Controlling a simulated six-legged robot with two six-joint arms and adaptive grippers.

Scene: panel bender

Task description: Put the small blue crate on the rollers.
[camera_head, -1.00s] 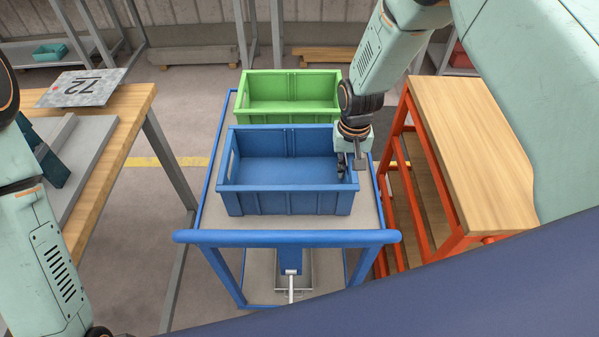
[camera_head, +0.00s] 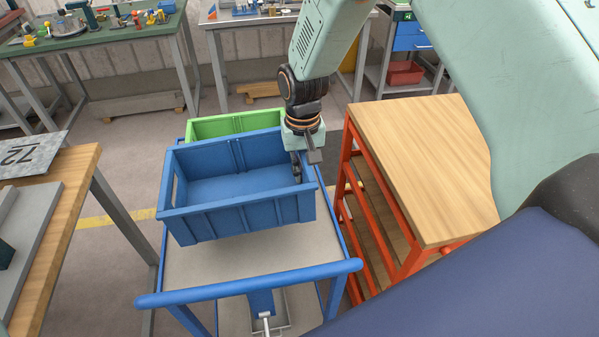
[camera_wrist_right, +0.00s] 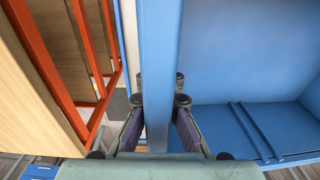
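The small blue crate (camera_head: 235,195) is over the blue cart (camera_head: 250,280) in the head view, and looks raised above its grey top. My right gripper (camera_head: 305,165) is at the crate's right wall. In the right wrist view, the two fingers of this gripper (camera_wrist_right: 158,115) are on either side of the crate wall (camera_wrist_right: 160,50), shut on it. The inside of the crate (camera_wrist_right: 250,60) looks empty. My left gripper is out of view. I cannot make out any rollers.
A green crate (camera_head: 235,124) stands behind the blue one, partly hidden. A wooden-topped table with a red frame (camera_head: 425,170) is close on the right. A wooden bench (camera_head: 60,220) stands on the left. Workbenches (camera_head: 100,42) line the back wall.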

